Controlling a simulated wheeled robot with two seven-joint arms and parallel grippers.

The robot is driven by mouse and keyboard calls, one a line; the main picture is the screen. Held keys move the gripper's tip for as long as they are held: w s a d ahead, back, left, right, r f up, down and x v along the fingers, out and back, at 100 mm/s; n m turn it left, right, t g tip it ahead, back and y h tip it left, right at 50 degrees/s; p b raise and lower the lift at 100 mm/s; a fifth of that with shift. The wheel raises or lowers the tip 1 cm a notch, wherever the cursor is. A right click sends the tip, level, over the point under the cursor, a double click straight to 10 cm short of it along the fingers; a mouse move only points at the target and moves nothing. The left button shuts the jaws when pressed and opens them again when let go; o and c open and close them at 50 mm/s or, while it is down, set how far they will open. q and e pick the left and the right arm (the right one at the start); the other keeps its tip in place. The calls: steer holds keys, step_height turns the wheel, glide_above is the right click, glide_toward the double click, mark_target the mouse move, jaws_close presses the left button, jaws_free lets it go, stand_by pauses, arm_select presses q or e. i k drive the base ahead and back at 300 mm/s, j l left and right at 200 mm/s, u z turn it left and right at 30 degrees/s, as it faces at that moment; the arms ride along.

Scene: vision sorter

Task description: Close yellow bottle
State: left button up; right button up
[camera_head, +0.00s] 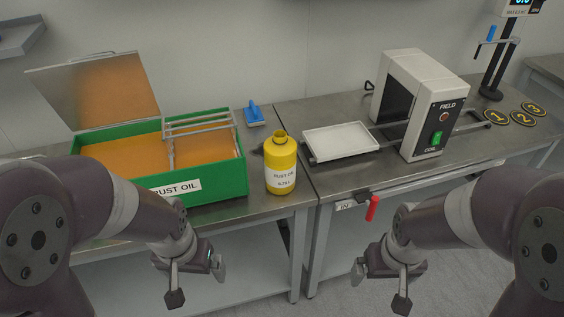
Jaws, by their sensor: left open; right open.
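The yellow bottle (281,168) stands upright near the right edge of the left table, with a white label that reads as rust oil. Its neck at the top looks open, with no cap on it. A small dark object (257,150) lies just behind the bottle on its left; it is too small to tell what it is. My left gripper (196,285) is open and empty, below and left of the bottle, in front of the table. My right gripper (380,286) is open and empty, below and right of the bottle, in front of the right table.
A green bin (233,176) labelled rust oil, with a raised lid (95,90), stands left of the bottle. A blue-handled tool (254,116) lies behind. A white tray (340,140) sits before the FIELD machine (420,100). A red handle (372,208) juts from the right table's front.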

mark_target(280, 149)
steer(key=i+l+u, duration=0.45)
steer(key=l+u, duration=0.25)
steer(key=l, duration=0.2)
steer(key=i+l+u, duration=0.2)
steer(key=l, duration=0.15)
steer(key=l+u, duration=0.25)
steer(key=k+z, duration=0.1)
steer(key=z, duration=0.2)
steer(key=k+z, duration=0.15)
steer(key=z, duration=0.15)
